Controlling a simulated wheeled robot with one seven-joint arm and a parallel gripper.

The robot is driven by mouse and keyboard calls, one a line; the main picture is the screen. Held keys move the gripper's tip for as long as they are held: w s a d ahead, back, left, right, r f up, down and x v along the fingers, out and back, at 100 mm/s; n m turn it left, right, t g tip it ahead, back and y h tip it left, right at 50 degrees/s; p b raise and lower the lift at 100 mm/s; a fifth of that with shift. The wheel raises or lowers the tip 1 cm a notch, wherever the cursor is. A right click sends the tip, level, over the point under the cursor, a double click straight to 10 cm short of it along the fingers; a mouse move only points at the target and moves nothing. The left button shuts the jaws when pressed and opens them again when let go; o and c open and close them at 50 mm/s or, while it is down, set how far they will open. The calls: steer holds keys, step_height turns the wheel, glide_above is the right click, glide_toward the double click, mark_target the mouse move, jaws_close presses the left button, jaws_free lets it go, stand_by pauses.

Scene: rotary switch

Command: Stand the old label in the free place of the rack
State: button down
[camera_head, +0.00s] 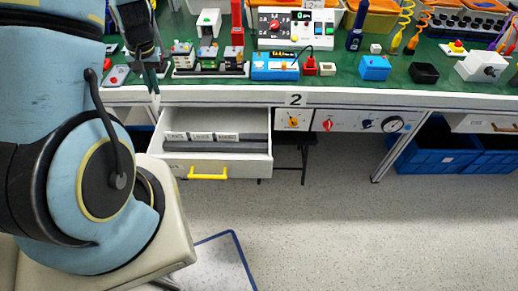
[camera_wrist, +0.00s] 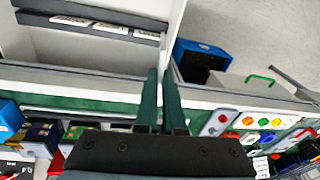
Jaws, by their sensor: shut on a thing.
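My gripper (camera_wrist: 161,96) has its two dark green fingers close together in the wrist view, shut on a thin thing seen edge-on. This would be the old label, but its face is hidden between the fingers. In the head view my gripper (camera_head: 154,88) is at the bench's front edge, above and left of the open drawer (camera_head: 222,162). The grey rack (camera_head: 256,138) lies in the drawer. Three white labels (camera_head: 201,136) stand in it in a row. The rack's right end looks bare; in the wrist view this bare part (camera_wrist: 32,17) is at the left.
The drawer has a yellow handle (camera_head: 208,173). The bench top (camera_head: 340,75) above it is crowded with switches and small devices. A panel with knobs (camera_head: 352,122) is right of the drawer. Blue crates (camera_head: 440,150) stand under the bench.

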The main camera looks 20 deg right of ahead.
steer(key=s+d+f+m+g+h+b, duration=0.1)
steer(key=s+d+m+b, duration=0.3)
steer(key=d+m+b, duration=0.4)
steer(key=s+d+f+m+b, duration=0.25)
steer(key=d+m+b, duration=0.2)
steer(key=d, duration=0.55)
steer(key=s+d+f+m+g+h+b, duration=0.1)
steer(key=s+d+m+b, duration=0.4)
steer(key=d+m, duration=0.3)
steer(key=shift+n, duration=0.45)
steer(key=f, duration=1.6)
steer(key=shift+w+d+f, duration=0.25)
steer(key=shift+w, duration=0.05)
steer(key=shift+f, duration=0.1)
steer(key=c, duration=1)
jaws_free()
